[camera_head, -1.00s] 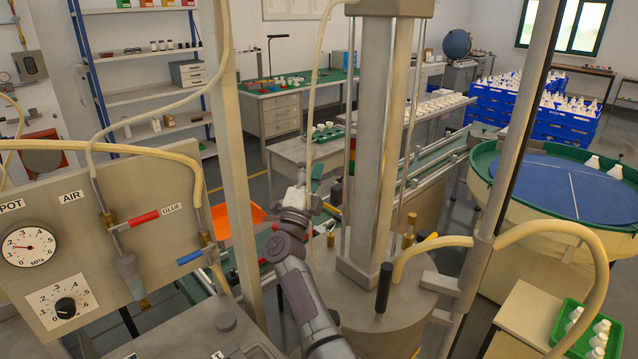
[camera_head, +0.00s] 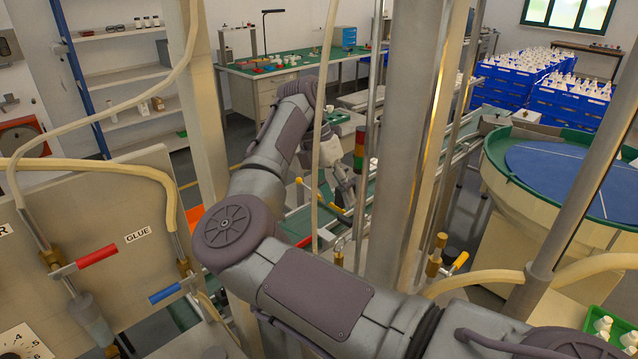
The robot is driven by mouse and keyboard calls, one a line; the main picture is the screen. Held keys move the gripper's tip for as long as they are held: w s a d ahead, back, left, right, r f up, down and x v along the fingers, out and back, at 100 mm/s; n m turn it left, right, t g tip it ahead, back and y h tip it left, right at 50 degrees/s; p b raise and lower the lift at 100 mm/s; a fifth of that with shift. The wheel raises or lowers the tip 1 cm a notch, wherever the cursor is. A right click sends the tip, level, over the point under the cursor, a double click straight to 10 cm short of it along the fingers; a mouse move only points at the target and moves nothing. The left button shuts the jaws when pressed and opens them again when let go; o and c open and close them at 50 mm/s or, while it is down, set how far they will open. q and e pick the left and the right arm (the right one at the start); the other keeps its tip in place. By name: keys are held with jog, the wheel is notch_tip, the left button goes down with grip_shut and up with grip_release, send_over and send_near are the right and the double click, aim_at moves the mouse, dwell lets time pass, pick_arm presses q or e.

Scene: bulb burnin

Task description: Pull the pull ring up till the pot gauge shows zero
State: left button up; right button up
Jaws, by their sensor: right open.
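My right arm reaches in from the lower right, bends at the left, and comes down again near the middle. My right gripper (camera_head: 347,190) is open, beyond the thin pale hose and left of the thick grey column. It is small and partly hidden, and I see nothing held in it. I cannot make out the pull ring. The pot gauge is out of view; only part of the lower dial plate (camera_head: 22,342) shows at the lower left. The pot lid is mostly hidden behind my arm. A brass fitting (camera_head: 435,256) stands right of the column. My left gripper is not in view.
The panel has a red-handled valve (camera_head: 97,256) and a blue-handled valve (camera_head: 166,293). A round blue-topped table (camera_head: 570,185) stands at the right.

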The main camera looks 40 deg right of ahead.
aim_at(340, 239)
jog(key=shift+y, duration=0.8)
jog(key=s+f+b, duration=0.1)
jog(key=f, duration=0.1)
jog(key=a+f+b, duration=0.1)
jog(key=f+b, duration=0.1)
jog(key=s+a+f+b, duration=0.1)
jog(key=f+b, duration=0.1)
jog(key=shift+s+f, duration=0.2)
jog(key=shift+s, duration=0.15)
notch_tip(340, 239, down, 2)
jog(key=shift+s+f+b, duration=0.1)
jog(key=shift+f+b, duration=0.05)
jog(key=shift+b, duration=0.75)
jog(key=shift+s+d+f, duration=0.1)
jog(key=shift+f, duration=0.1)
jog(key=shift+s+r, duration=0.1)
jog(key=shift+s, duration=0.1)
grip_shut()
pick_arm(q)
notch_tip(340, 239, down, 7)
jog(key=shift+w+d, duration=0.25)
